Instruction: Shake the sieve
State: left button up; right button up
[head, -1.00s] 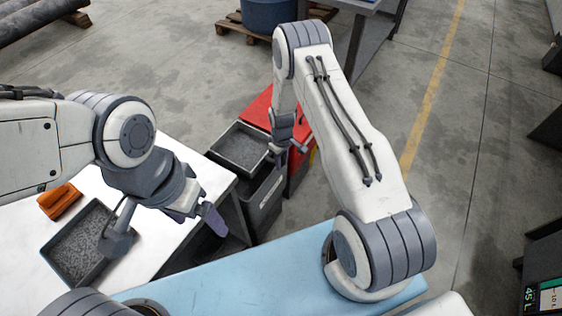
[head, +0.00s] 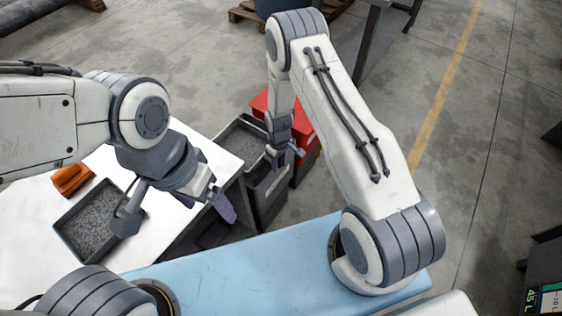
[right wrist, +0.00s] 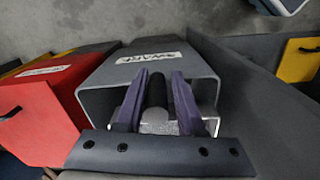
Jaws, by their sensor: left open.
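My right gripper (head: 279,162) is at the sieve's right side. In the right wrist view, my right gripper's purple fingers (right wrist: 158,104) stand either side of a dark bar (right wrist: 157,89), which looks like the sieve's handle; the contact is partly hidden. My left gripper (head: 206,203) is open and empty above the white table's right edge.
A red bin (head: 302,126) stands behind the black bin.

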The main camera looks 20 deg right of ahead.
jog(key=shift+o, duration=0.7)
jog(key=shift+a, duration=0.1)
jog(key=shift+w+r, duration=0.1)
jog(key=shift+r, duration=0.15)
notch_tip(320, 180, up, 10)
jog(key=shift+b, duration=0.3)
